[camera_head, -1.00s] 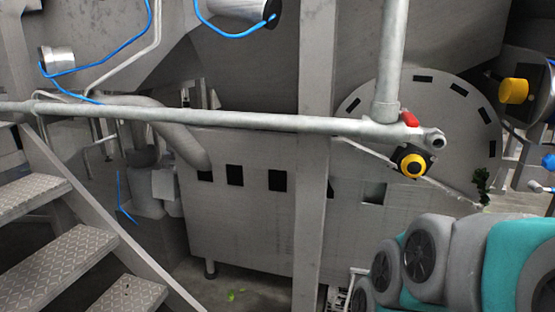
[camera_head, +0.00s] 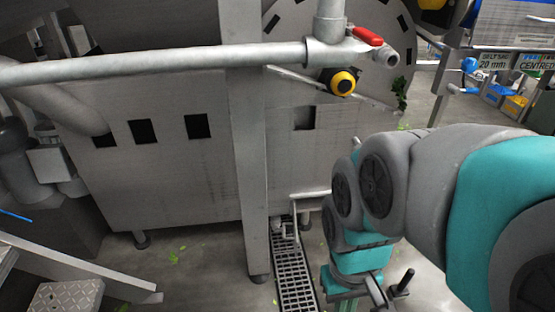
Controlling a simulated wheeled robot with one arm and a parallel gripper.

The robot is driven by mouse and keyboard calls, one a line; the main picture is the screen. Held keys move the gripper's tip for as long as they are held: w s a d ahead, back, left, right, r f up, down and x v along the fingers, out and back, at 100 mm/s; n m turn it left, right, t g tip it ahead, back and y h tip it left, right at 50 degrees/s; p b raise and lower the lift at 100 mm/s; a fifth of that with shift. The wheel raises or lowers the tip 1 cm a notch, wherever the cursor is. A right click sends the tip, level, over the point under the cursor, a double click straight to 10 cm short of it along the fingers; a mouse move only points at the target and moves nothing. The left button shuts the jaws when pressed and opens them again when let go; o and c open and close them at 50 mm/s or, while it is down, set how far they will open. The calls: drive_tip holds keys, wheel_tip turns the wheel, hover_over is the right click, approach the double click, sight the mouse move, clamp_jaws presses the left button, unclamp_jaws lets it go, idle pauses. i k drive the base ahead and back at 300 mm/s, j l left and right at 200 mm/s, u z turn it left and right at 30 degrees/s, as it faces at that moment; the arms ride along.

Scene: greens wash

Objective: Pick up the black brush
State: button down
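I cannot make out a black brush for certain in this view. My arm, teal and grey, reaches down from the right side of the picture. Its far end, with my gripper (camera_head: 372,292), is low at the bottom edge, over the floor just right of the drain. The fingers are partly cut off and small, so I cannot tell if they are open or shut. A short black peg-like piece (camera_head: 403,282) stands beside the arm's end; I cannot tell whether it belongs to my arm.
A slotted floor drain (camera_head: 291,275) runs beside a steel post (camera_head: 249,150). A horizontal pipe (camera_head: 170,62) with a red-handled valve (camera_head: 367,37) crosses above. A yellow-black button (camera_head: 342,82) is below it. Metal steps (camera_head: 68,296) are lower left. Open floor (camera_head: 195,270) carries green leaf scraps.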

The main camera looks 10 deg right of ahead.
sight(399, 291)
drive_tip(key=i+j+z, duration=0.1)
drive_tip(key=j+z, duration=0.15)
drive_tip(key=i+j+z, duration=0.1)
drive_tip(key=j+z, duration=0.15)
drive_tip(key=j, duration=0.2)
drive_tip(key=z, duration=1.4)
drive_tip(key=k+l, duration=0.5)
drive_tip(key=l, duration=0.15)
drive_tip(key=k+l, duration=0.55)
drive_tip(key=l, duration=0.1)
